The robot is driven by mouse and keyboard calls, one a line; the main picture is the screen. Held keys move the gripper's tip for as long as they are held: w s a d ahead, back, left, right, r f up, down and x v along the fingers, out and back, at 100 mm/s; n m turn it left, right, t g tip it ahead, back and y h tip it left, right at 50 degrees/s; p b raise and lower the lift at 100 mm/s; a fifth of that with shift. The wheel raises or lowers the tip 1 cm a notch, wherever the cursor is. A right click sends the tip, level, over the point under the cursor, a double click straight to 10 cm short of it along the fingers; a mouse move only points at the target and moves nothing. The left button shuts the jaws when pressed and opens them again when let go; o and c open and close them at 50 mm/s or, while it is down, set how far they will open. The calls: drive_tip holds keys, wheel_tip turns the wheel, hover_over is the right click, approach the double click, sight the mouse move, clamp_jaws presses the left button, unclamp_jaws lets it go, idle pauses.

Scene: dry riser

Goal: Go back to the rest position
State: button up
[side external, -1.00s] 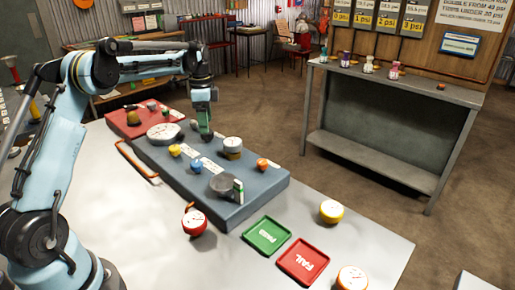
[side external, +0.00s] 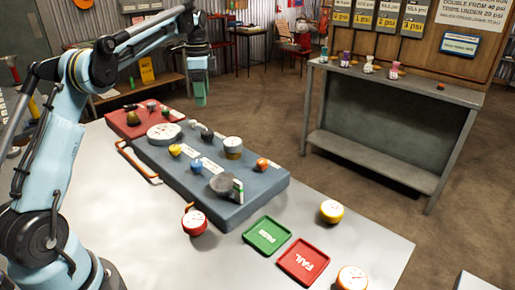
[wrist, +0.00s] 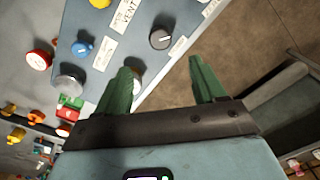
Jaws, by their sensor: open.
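My gripper (side external: 200,98) is raised above the far part of the blue-grey panel (side external: 262,192) in the side view, apart from everything on it. In the wrist view its two green fingers (wrist: 160,90) are spread with nothing held between them. The panel carries a white round gauge (side external: 165,133), a yellow-based gauge (side external: 232,146), a dark knob (side external: 221,184) and small yellow, blue and orange knobs. In the wrist view a dark grey knob (wrist: 161,38) and a blue knob (wrist: 82,49) show beyond the fingers.
A green PASS tray (side external: 267,235) and a red FAIL tray (side external: 303,261) lie on the white table. Near them are a red gauge (side external: 195,221), a yellow gauge (side external: 332,211) and an orange gauge (side external: 352,279). A grey bench (side external: 390,130) stands at the right; open floor lies between.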

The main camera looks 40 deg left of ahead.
drive_tip(key=s+d+r+n+t, duration=0.2)
drive_tip(key=s+d, duration=0.1)
drive_tip(key=d, duration=0.4)
drive_tip(key=s+d+r+n+t, duration=0.1)
drive_tip(key=s+d+r+n, duration=0.1)
drive_tip(key=s+d, duration=0.35)
drive_tip(key=s+d+f+n+t, duration=0.4)
drive_tip(key=s+d+f, duration=0.5)
drive_tip(key=s+d, duration=0.1)
drive_tip(key=shift+s+d+n, duration=0.25)
drive_tip(key=shift+d+n, duration=0.05)
drive_tip(key=shift+n, duration=0.1)
drive_tip(key=shift+r, duration=0.1)
